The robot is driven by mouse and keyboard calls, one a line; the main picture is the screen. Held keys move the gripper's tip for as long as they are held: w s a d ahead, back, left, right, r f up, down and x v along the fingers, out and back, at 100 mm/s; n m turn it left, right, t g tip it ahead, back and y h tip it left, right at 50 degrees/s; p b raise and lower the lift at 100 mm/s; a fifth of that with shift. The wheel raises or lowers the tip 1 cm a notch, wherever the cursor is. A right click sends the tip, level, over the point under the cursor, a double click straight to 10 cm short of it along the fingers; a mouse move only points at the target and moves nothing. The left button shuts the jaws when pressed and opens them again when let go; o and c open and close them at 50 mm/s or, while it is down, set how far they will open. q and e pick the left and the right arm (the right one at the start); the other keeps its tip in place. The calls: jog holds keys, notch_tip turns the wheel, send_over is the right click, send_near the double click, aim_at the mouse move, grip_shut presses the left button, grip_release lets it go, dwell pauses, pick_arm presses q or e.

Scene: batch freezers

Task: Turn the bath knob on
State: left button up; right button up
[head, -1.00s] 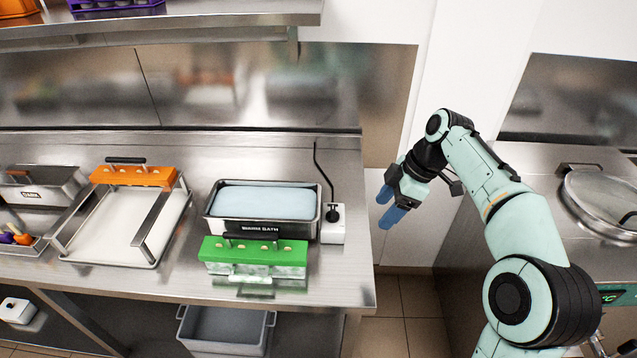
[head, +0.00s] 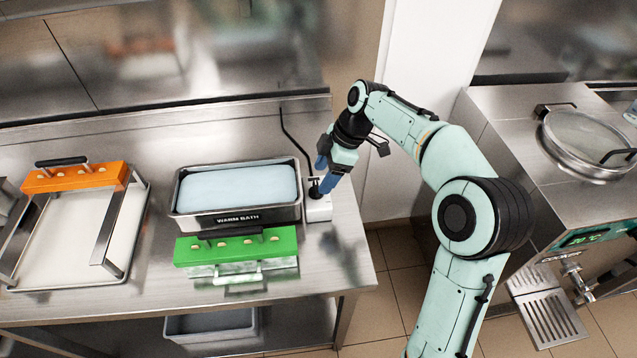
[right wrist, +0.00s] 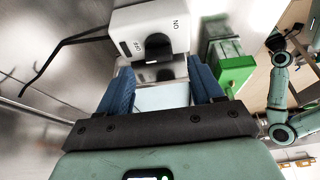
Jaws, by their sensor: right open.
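The bath knob is a black piece on a white control box (head: 318,210), which stands right of the warm bath (head: 240,215). The right wrist view shows the box (right wrist: 150,25) with ON and OFF marks and the black knob (right wrist: 157,73) on its face. My right gripper (head: 324,178) is at the knob from above. In the right wrist view its blue fingers (right wrist: 161,84) are open, one on each side of the knob; whether they touch it I cannot tell. An arm of mine shows at the right of that view, its gripper unclear.
A green block with a black handle (head: 237,250) stands in front of the bath. An orange-handled rack (head: 75,178) sits over a white tray to the left. A black cable (head: 290,130) runs behind the box. The table's right edge is close by.

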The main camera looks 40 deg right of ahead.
aim_at(316, 186)
jog(key=shift+x, duration=1.85)
jog(key=c, duration=1.1)
jog(key=shift+o, duration=0.2)
